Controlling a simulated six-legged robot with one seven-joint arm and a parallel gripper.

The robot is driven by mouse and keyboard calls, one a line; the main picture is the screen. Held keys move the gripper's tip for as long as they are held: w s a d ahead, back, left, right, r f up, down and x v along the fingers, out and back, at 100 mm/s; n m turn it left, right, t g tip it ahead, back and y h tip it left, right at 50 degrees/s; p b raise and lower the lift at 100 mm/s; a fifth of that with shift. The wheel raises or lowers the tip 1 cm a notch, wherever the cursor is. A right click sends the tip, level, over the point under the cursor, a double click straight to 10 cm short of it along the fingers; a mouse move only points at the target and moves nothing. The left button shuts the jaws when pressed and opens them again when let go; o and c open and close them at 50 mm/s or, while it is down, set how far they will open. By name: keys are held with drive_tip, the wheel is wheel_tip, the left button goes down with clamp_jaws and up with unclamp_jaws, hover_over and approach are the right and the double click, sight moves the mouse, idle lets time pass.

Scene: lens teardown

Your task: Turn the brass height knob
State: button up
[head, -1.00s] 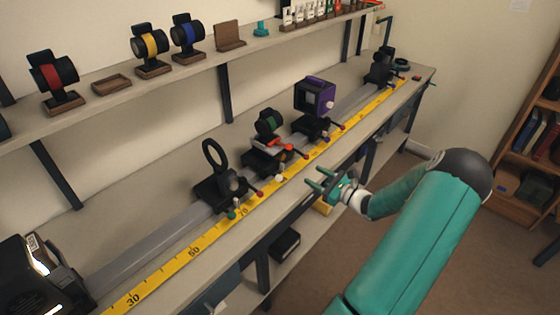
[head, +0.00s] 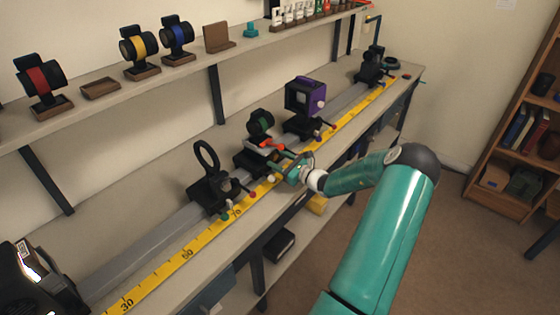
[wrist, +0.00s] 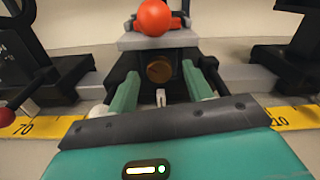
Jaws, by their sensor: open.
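The brass height knob (wrist: 159,69) is a round, brownish disc on the front of the middle carriage in the wrist view. My gripper (wrist: 160,78) is open, with one green finger on either side of the knob. Whether the fingers touch it I cannot tell. In the head view my gripper (head: 277,162) reaches in at the front of the carriage (head: 250,163) that bears the green-ringed lens (head: 261,122). The knob cannot be made out there. An orange-red ball (wrist: 154,17) sits above the knob in the wrist view.
A black ring holder (head: 207,160) stands on the rail to the left, and a purple box (head: 305,95) to the right. The yellow scale (head: 187,255) runs along the bench front. A shelf with lenses (head: 140,52) is behind.

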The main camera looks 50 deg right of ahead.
drive_tip(key=c, duration=1)
drive_tip(key=shift+o, duration=0.2)
drive_tip(key=shift+m, duration=0.4)
drive_tip(key=m, duration=0.3)
drive_tip(key=shift+m, duration=2)
drive_tip(key=o, duration=1)
drive_tip(key=shift+c, duration=0.2)
